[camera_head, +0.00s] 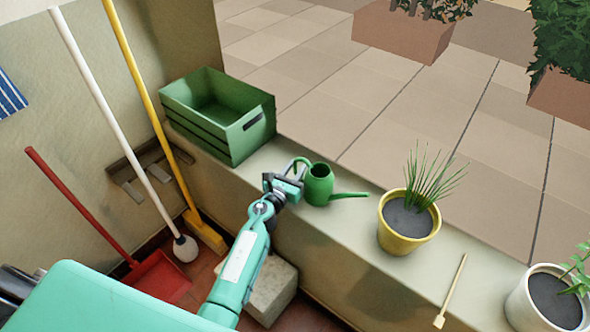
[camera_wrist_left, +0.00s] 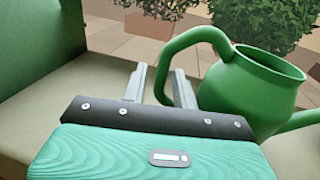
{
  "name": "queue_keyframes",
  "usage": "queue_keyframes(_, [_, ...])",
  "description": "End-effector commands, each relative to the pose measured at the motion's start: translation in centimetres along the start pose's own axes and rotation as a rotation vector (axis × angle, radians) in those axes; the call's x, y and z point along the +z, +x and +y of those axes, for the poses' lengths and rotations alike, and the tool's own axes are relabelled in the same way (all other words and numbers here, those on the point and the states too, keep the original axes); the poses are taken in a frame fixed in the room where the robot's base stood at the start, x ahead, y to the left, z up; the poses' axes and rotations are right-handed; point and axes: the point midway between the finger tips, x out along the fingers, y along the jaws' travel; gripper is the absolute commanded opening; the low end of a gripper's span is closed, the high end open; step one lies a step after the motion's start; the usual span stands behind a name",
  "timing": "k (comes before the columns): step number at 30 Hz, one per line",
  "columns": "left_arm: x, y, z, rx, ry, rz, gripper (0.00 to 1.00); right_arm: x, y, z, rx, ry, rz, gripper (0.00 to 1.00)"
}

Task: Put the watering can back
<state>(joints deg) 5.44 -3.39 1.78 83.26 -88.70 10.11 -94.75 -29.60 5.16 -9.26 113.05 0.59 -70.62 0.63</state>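The green watering can (camera_head: 319,186) stands upright on the ledge (camera_head: 345,232), its spout pointing right and its handle towards my left gripper. My left gripper (camera_head: 291,173) is at the handle side of the can. In the left wrist view, the can (camera_wrist_left: 255,88) is at the right, and its looped handle appears between the two grey fingers of my gripper (camera_wrist_left: 160,74). The fingers are apart, with gaps beside the handle; I see no firm contact. My right gripper is not in view.
A green slatted crate (camera_head: 195,128) stands on the ledge left of the can. A yellow pot (camera_head: 405,240) with grass, a small wooden stick (camera_head: 452,288) and a white pot (camera_head: 520,308) are to the right. Brooms and a red dustpan (camera_head: 158,275) are at the left wall.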

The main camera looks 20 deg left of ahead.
Motion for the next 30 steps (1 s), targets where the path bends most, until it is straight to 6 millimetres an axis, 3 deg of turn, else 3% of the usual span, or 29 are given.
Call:
queue_keyframes(13, [0.2,-0.3,0.0,0.000,0.000,0.001,0.33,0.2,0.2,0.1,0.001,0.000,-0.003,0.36])
queue_keyframes(22, [0.1,-5.4,0.0,0.000,0.002,0.002,0.33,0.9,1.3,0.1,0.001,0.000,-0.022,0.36])
queue_keyframes(30, [0.0,-9.9,0.0,0.000,0.001,0.001,0.33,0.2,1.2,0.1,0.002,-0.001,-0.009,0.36])
